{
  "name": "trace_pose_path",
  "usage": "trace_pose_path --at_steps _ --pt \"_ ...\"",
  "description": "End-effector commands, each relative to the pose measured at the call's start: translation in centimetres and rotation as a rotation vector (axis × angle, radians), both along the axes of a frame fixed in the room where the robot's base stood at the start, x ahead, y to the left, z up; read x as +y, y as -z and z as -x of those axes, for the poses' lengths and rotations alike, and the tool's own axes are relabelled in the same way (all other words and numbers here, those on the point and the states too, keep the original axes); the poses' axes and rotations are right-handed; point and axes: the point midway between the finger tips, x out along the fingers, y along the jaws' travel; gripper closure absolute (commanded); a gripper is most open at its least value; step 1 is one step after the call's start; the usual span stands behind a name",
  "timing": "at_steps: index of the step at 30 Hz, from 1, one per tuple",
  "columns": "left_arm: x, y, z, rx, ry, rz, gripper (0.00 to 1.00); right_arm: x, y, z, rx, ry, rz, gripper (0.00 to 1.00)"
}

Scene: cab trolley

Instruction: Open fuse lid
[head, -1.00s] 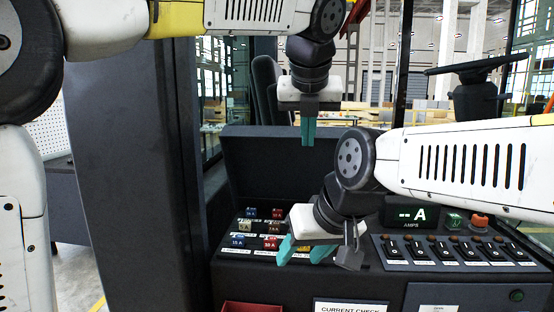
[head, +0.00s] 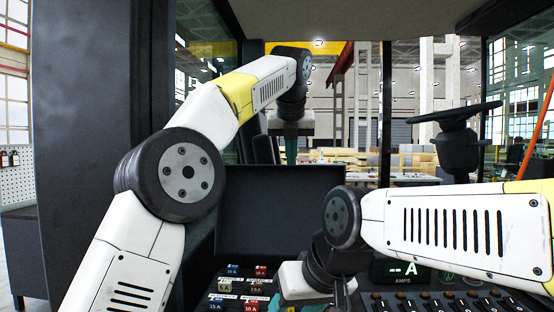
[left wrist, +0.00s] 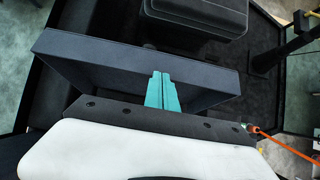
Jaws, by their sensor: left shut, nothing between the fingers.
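The fuse lid (head: 270,205) is a dark panel standing raised behind the rows of fuses (head: 240,285). It also shows in the left wrist view (left wrist: 95,70) as a shallow tray-like panel. My left gripper (head: 291,152) is shut and empty, at the lid's upper edge in the head view. In the left wrist view its teal fingers (left wrist: 161,90) lie together over the lid; I cannot tell whether they touch it. My right gripper (head: 298,304) is low over the fuse panel, cut by the bottom edge. One teal finger shows, set off to the left.
Right of the fuses are an amps display (head: 403,270) and a row of black switches (head: 450,303). A steering wheel (head: 455,113) stands at the back right. A dark cab pillar (head: 85,130) rises at left. My right forearm crosses the console.

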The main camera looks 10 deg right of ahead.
Motion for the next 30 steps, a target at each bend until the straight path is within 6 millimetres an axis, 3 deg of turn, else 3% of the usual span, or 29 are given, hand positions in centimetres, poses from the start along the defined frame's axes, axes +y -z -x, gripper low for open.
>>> trace_pose_path --at_steps 12,30 --pt "-0.6 0.1 -1.9 -0.001 -0.001 0.0 1.0 0.0 0.0 0.0 0.0 0.0 0.0 0.49" --pt "-0.7 0.4 -2.4 -0.002 -0.003 -0.004 1.0 0.0 0.0 0.0 0.0 0.0 0.0 0.49"
